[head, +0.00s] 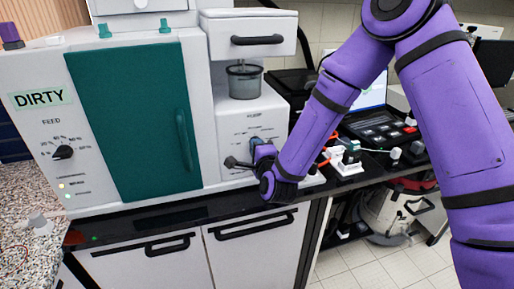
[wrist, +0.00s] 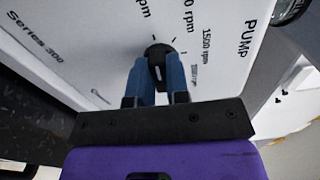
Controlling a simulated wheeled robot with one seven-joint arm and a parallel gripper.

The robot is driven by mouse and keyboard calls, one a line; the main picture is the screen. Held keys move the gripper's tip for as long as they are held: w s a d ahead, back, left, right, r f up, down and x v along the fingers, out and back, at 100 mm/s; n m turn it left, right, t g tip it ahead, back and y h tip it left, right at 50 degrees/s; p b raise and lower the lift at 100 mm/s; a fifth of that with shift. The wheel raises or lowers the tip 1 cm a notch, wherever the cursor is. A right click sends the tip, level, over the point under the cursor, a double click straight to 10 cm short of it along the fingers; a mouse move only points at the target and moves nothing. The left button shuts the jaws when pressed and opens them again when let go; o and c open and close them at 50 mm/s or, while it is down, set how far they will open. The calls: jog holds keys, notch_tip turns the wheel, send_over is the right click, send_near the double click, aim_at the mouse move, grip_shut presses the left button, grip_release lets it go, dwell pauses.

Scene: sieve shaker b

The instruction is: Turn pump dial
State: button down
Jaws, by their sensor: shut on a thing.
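The pump dial (wrist: 156,52) is a round black knob on the white pump panel (wrist: 95,70), which carries rpm marks and the word PUMP. My gripper (wrist: 158,68) has its two blue fingers closed on either side of the dial's raised grip. In the head view my gripper (head: 257,146) reaches the front of the white machine's right section, below the clear cup. The dial itself is mostly hidden there by the fingers and wrist. Part of the rpm scale shows in the wrist view, with a 1500 rpm label on the right.
A teal door (head: 130,120) with a handle and a FEED knob (head: 63,152) are on the machine's left. A clear cup (head: 244,82) hangs above my gripper. A black counter edge (head: 190,208) runs below. Small devices with cables (head: 346,158) and a laptop (head: 371,90) stand to the right.

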jog(key=shift+n, duration=0.5)
jog(key=c, duration=1.1)
grip_release()
jog(key=v, duration=1)
jog(key=shift+s, duration=0.4)
jog(key=shift+w+d+r, duration=0.1)
